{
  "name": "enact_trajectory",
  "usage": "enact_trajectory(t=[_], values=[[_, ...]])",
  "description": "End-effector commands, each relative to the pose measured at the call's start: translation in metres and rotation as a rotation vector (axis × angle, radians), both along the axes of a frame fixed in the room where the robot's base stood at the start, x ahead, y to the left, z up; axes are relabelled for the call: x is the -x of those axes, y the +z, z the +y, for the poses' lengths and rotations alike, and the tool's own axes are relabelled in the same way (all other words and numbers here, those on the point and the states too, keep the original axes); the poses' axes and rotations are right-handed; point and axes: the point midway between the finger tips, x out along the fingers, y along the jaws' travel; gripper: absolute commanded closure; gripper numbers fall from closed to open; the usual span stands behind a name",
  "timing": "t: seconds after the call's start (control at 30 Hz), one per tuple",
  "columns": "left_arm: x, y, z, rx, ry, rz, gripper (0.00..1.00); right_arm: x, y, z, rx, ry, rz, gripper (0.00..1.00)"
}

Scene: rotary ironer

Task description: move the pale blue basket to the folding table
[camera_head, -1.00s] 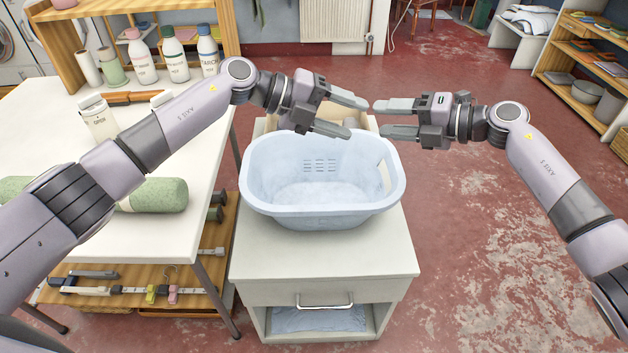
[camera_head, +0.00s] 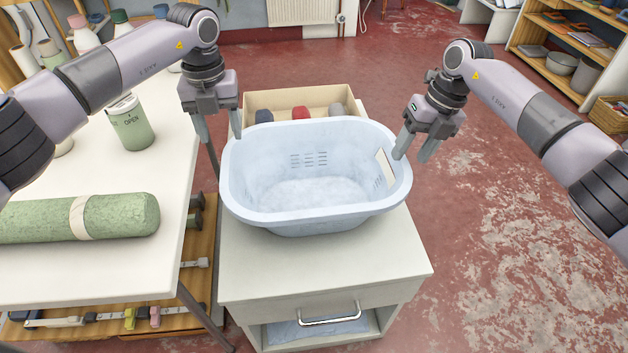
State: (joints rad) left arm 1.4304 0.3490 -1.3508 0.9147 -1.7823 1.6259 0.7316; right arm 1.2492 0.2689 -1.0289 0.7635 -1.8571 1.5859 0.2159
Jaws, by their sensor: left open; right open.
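The pale blue basket (camera_head: 312,215) stands upright and empty on a small white cabinet (camera_head: 350,260) in the middle of the view. My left gripper (camera_head: 222,146) is open, fingers pointing down, at the basket's left rear rim. My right gripper (camera_head: 413,158) is open, fingers pointing down, at the basket's right rim, by the pale label. I cannot tell whether either gripper's fingers touch the rim. A white table (camera_head: 100,268) stands to the left of the cabinet; it may be the folding table.
A box (camera_head: 330,97) with coloured items sits behind the basket. Shelves (camera_head: 565,60) stand at the back right. The red floor at right is clear.

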Motion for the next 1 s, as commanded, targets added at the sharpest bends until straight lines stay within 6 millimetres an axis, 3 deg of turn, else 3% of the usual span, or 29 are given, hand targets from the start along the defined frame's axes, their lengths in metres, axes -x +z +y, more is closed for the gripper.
enact_trajectory(t=[0.17, 0.6, 0.97, 1.0], values=[[0.0, -0.011, 0.0, 0.001, -0.001, 0.003, 0.43, 0.001, -0.011, 0.003, -0.003, 0.0, 0.002, 0.48], [0.0, -0.067, 0.0, 0.002, 0.0, 0.001, 0.43, 0.003, -0.064, 0.018, -0.003, -0.001, 0.0, 0.48], [0.0, -0.072, 0.0, 0.002, -0.001, 0.001, 0.43, 0.003, -0.069, 0.019, -0.002, 0.001, -0.001, 0.48], [0.0, -0.072, 0.0, 0.002, -0.001, 0.001, 0.49, 0.003, -0.069, 0.019, -0.002, 0.0, -0.001, 0.54]])
